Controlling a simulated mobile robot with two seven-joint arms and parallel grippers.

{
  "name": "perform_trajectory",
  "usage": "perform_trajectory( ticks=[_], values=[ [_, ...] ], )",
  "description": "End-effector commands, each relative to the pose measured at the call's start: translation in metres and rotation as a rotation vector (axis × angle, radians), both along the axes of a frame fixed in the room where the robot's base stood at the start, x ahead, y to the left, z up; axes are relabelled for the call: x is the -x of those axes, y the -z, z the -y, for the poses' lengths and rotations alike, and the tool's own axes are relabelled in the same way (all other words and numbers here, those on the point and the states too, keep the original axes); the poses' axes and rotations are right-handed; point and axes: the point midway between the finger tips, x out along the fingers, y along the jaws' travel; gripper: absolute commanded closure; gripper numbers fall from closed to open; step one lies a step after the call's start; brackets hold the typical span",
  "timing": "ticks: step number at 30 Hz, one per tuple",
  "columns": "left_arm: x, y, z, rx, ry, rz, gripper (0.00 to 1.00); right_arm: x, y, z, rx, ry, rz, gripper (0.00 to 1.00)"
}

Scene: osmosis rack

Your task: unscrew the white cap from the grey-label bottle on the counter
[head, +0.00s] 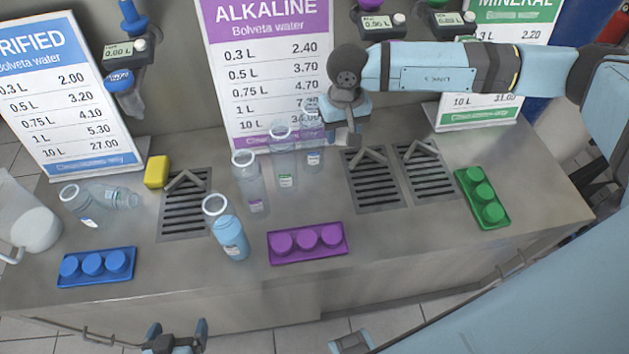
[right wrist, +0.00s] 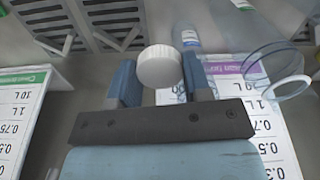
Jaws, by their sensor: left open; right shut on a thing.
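My right gripper (head: 345,135) is above the counter (head: 400,235), between the clear bottles and a drain grate. In the right wrist view it is shut on a white cap (right wrist: 159,66), held between its fingertips. No bottle shows directly under the cap; a bottle with a pale label (right wrist: 190,38) stands beside it. In the head view a clear bottle (head: 313,157) is just left of the gripper, partly hidden. I cannot tell which bottle has the grey label. My left gripper (head: 178,335) is open and empty at the front, below the counter edge.
Blue (head: 95,283), purple (head: 308,257) and green (head: 494,214) cap trays line the counter. Price signs (head: 265,60) stand behind. The front right counter is clear.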

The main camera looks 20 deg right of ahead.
Motion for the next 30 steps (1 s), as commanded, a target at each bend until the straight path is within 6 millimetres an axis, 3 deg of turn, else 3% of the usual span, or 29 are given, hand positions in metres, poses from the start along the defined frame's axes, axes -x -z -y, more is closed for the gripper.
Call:
perform_trajectory(
  ticks=[6,12,23,30],
  values=[
    [0.000,0.030,0.000,0.000,0.000,0.000,0.06,0.001,0.064,-0.001,0.001,-0.001,-0.003,0.84],
    [0.000,0.051,0.000,0.001,-0.001,-0.001,0.06,0.000,0.112,-0.001,0.000,-0.001,-0.002,0.84],
    [-0.002,0.060,0.001,0.014,-0.007,-0.012,0.06,0.000,0.144,-0.001,0.000,-0.002,-0.002,0.84],
    [-0.002,0.081,0.003,0.025,-0.014,-0.034,0.06,0.000,0.186,-0.001,0.000,-0.001,-0.002,0.84]
  ],
)
